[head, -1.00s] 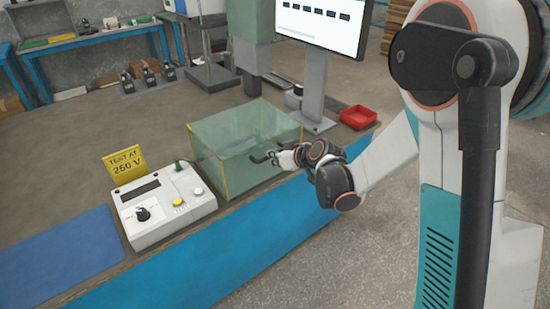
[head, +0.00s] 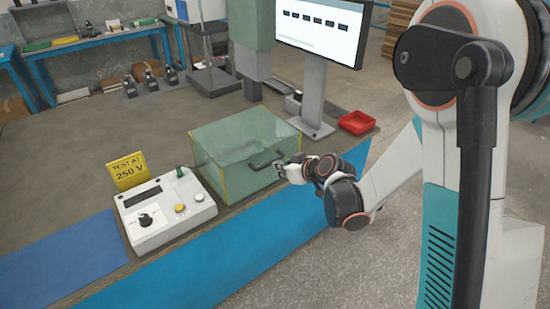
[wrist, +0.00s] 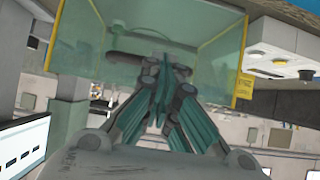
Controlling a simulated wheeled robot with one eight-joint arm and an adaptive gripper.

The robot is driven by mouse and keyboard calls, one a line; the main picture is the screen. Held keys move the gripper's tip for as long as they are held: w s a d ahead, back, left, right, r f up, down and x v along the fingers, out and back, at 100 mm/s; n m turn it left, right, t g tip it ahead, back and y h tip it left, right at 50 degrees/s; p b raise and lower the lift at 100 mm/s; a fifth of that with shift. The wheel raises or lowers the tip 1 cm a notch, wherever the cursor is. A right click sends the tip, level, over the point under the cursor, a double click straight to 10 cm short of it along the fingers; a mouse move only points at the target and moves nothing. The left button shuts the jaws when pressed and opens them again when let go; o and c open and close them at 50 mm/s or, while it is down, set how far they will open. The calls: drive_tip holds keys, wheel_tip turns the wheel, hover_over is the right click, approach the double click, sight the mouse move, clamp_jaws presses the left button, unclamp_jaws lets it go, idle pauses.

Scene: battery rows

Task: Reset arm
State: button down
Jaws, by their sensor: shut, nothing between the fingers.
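My gripper (head: 281,169) is in front of the greenish see-through box (head: 232,133) on the bench, close to its dark handle (head: 262,163). In the wrist view my gripper (wrist: 164,62) has its fingers together with nothing between them. The box (wrist: 80,35) with yellow edges lies just beyond the fingertips, and the dark handle (wrist: 128,43) shows beside them. I cannot tell whether the fingertips touch the handle.
A white tester (head: 165,212) with a yellow "TEST AT 250 V" sign (head: 127,170) stands left of the box. A monitor (head: 320,30) and a red tray (head: 357,122) stand behind and right. A blue mat (head: 65,262) lies at the left. Floor at the right is clear.

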drive_tip(key=s, duration=0.1)
drive_tip(key=s+d+f, duration=0.1)
drive_tip(key=s+d, duration=0.1)
drive_tip(key=shift+s+d+f, duration=0.15)
drive_tip(key=shift+f, duration=0.25)
